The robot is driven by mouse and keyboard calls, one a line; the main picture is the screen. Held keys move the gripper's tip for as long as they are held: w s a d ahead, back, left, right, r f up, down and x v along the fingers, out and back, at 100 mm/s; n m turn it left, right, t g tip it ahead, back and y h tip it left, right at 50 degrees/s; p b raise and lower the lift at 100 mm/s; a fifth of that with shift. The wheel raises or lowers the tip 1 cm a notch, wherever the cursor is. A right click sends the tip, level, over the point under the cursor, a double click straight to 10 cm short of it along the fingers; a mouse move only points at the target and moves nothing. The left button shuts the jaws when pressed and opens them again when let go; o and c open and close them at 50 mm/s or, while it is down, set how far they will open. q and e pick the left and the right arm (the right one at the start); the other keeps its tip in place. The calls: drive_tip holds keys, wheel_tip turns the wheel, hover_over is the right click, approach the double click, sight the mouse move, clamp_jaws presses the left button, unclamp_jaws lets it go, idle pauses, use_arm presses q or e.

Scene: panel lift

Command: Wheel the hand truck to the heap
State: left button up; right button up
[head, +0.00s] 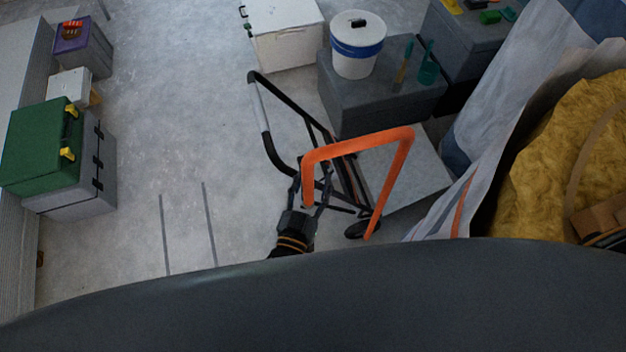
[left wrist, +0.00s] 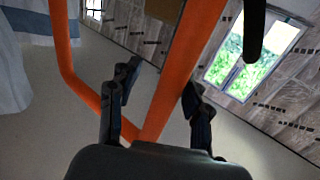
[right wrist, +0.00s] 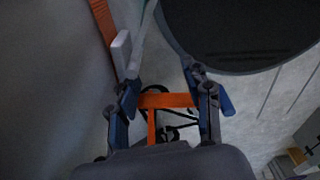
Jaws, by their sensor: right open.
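The hand truck (head: 335,150) has a black frame, an orange loop handle (head: 358,139) and a dark wheel (head: 362,229). It stands in the middle of the head view, in front of the grey boxes. My left gripper (head: 306,196) is at the lower left end of the orange loop. In the left wrist view the orange bar (left wrist: 178,75) runs between its spread fingers, with a gap on one side. My right gripper (right wrist: 167,98) shows only in its wrist view, open, with orange bars (right wrist: 166,101) between and beyond its fingers. Which pile is the heap is unclear.
Fluffy yellow material (head: 550,150) in a pale sheet lies at the right. A bucket (head: 357,45) stands on a grey box (head: 370,105). A white cooler (head: 285,35) is behind. A green-lidded box (head: 45,150) is at the left. Concrete floor (head: 180,130) between is clear.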

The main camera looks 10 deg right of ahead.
use_arm(q)
drive_tip(key=shift+a, duration=0.15)
drive_tip(key=v, duration=1.2)
drive_tip(key=shift+w, duration=0.1)
drive_tip(key=s+a+f+g+y, duration=0.1)
drive_tip(key=s+a+f+g, duration=0.15)
drive_tip(key=f, duration=0.65)
drive_tip(key=s+a+f+g+y, duration=0.1)
drive_tip(key=a+f+g+y, duration=0.2)
drive_tip(key=f, duration=0.7)
drive_tip(key=s+a+f+g, duration=0.2)
drive_tip(key=a+f, duration=0.3)
drive_tip(key=f, duration=0.4)
drive_tip(key=s+a+f+n+g+y+b, duration=0.1)
drive_tip(key=s+a+f+n+g+y, duration=0.1)
drive_tip(key=s+a+f+g, duration=0.5)
drive_tip(key=s+a+f+y, duration=0.1)
drive_tip(key=s+a+f, duration=0.5)
drive_tip(key=s, duration=0.2)
drive_tip(key=shift+f+n+g+y, duration=0.2)
drive_tip(key=shift+n+g+y, duration=0.15)
drive_tip(key=shift+n+y, duration=0.05)
